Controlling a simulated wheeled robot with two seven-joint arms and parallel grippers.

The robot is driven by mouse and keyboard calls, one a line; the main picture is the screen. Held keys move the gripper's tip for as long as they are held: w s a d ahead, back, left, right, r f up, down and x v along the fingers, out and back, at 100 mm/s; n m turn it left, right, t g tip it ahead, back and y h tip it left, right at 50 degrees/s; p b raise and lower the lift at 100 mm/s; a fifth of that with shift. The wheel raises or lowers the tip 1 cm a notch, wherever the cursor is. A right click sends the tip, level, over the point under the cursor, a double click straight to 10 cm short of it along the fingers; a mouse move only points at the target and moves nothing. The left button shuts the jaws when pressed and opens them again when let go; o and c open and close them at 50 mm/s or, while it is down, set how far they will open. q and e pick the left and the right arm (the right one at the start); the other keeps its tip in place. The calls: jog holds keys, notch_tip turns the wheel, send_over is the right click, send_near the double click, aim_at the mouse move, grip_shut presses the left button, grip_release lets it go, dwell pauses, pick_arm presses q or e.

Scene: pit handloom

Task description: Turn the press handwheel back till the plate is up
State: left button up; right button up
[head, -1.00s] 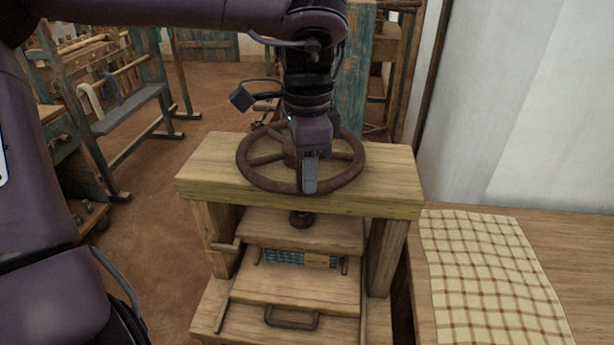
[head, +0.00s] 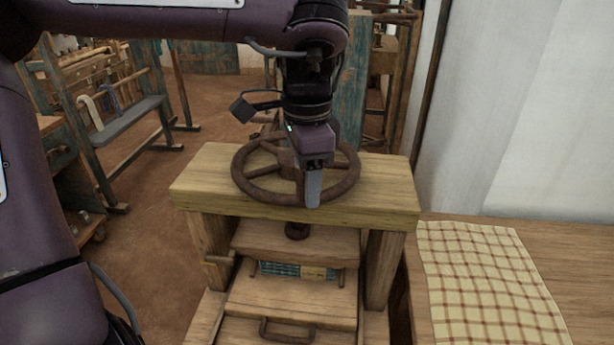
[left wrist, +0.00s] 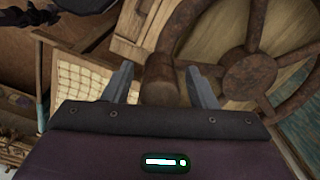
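The rusty handwheel (head: 243,184) lies flat above the top beam (head: 390,185) of the wooden press. It also shows in the left wrist view (left wrist: 248,75). My left gripper (head: 313,188) points down at the wheel's near rim. In the left wrist view its two fingers (left wrist: 160,88) are apart, on either side of a brown upright handle (left wrist: 160,72), with small gaps showing on both sides. The wooden press plate (head: 325,244) hangs below the beam under the screw (head: 297,231). Blue patterned material (head: 280,269) shows under the plate. My right gripper is not in view.
A table with a checked cloth (head: 480,280) stands close on the right, beside a white wall. A drawer with a metal handle (head: 288,332) is at the press's front. A wooden frame (head: 125,120) stands back left, with open floor between.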

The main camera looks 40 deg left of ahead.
pick_arm(q)
jog(key=shift+r, duration=0.4)
notch_tip(320, 180, up, 6)
jog(key=shift+f+p, duration=0.1)
jog(key=shift+p, duration=0.7)
jog(key=shift+r+p, duration=0.3)
jog(key=shift+r, duration=0.3)
